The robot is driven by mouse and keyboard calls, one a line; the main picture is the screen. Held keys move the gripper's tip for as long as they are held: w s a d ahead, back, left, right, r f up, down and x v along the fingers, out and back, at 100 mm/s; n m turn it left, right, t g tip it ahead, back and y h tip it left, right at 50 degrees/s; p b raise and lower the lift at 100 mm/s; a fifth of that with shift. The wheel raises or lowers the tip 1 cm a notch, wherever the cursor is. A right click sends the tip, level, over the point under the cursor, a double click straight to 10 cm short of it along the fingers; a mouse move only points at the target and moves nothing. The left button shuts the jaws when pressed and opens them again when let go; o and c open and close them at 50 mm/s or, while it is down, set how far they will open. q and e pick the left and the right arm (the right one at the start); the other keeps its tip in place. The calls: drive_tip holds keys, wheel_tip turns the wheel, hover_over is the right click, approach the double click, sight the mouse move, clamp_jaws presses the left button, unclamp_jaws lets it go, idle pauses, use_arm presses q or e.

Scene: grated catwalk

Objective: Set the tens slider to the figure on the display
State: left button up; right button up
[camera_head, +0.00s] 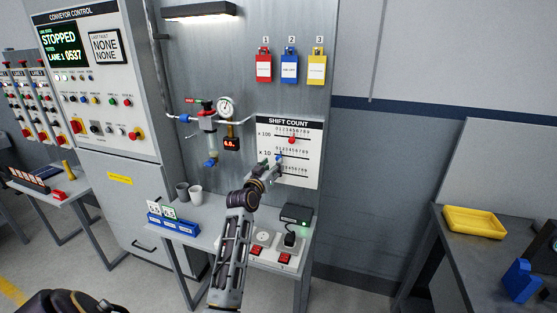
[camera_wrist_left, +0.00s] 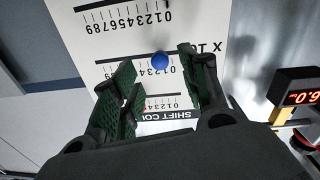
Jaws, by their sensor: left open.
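The white SHIFT COUNT board (camera_head: 307,171) hangs on the grey panel and carries several horizontal number rows. A blue knob (camera_head: 278,158) is on the ×10 row, toward its low-number left end; its exact figure is unclear. A red knob (camera_head: 292,140) sits on the ×100 row above. The display (camera_head: 60,46) at upper left reads STOPPED, LANE 1 0537. My left gripper (camera_head: 269,168) is at the board, partly covering the lower rows. In the left wrist view, upside down, its open fingers (camera_wrist_left: 157,68) flank the blue knob (camera_wrist_left: 160,61), with gaps on both sides. My right gripper is out of view.
A gauge and valve assembly (camera_head: 226,107) with a small red readout (camera_head: 231,143) is left of the board. Below are cups (camera_head: 195,194), a blue rack (camera_head: 173,224) and a black box (camera_head: 296,214). Three coloured tags hang above. A yellow tray (camera_head: 474,222) is at right.

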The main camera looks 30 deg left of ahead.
sight(279, 157)
use_arm(q)
drive_tip(key=shift+w+a, duration=0.2)
drive_tip(key=shift+w, duration=0.9)
drive_tip(key=shift+w+a, duration=0.25)
drive_tip(key=shift+w, duration=0.9)
drive_tip(key=shift+w+a, duration=0.2)
drive_tip(key=shift+w, duration=0.9)
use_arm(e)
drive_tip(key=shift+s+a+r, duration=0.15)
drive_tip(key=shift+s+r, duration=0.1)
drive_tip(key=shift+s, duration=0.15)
use_arm(q)
drive_tip(key=c, duration=0.9)
clamp_jaws()
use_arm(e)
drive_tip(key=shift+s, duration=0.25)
